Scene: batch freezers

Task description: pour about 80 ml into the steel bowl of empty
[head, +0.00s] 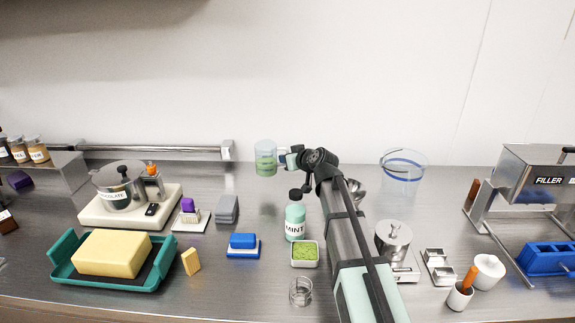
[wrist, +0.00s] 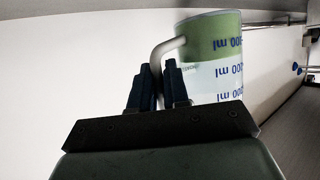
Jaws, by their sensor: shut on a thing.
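My gripper (head: 291,158) is shut on the handle (wrist: 165,62) of a clear measuring jug (head: 265,147), at the back of the counter. The jug looks upright, with green liquid filling about its lower half. In the wrist view the jug (wrist: 214,82) appears upside down, with blue ml marks and the green at the top of the picture. A steel vessel (head: 357,190) shows just right of my arm, partly hidden by it. A lidded steel pot (head: 393,240) stands farther forward on the right. I cannot tell which is the task's steel bowl.
A mint bottle (head: 295,222) and a green-filled dish (head: 305,254) stand left of my arm, with a small glass (head: 300,291) in front. A clear bucket (head: 402,176) stands back right. A teal butter tray (head: 68,270) is front left. The counter around the jug is clear.

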